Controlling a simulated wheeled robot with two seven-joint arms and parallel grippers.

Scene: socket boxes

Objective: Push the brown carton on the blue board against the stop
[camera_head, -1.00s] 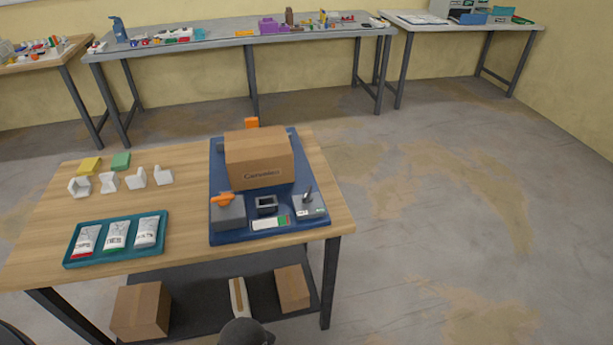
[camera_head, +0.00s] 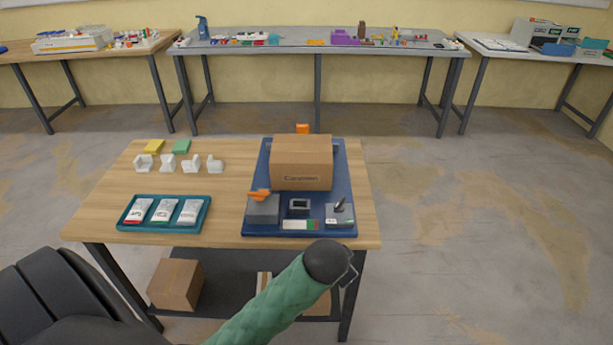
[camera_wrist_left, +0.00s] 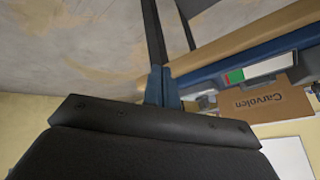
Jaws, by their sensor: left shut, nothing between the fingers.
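The brown carton (camera_head: 302,162) stands upright on the far half of the blue board (camera_head: 262,152), on the wooden table. It also shows upside down in the left wrist view (camera_wrist_left: 258,104). An orange piece (camera_head: 302,128) shows just behind the carton. I cannot tell which part is the stop, or whether the carton touches it. My left arm, in a green sleeve, reaches in at the bottom of the head view, in front of the table. My left gripper (camera_wrist_left: 162,88) is shut and empty in the wrist view, apart from the carton. My right gripper is not in view.
On the board's near half are a grey block with an orange handle (camera_head: 260,196), a small dark frame (camera_head: 299,206) and a grey block with a black lever (camera_head: 340,211). A teal tray (camera_head: 122,222) with pouches and several white parts lie left. Floor at right is clear.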

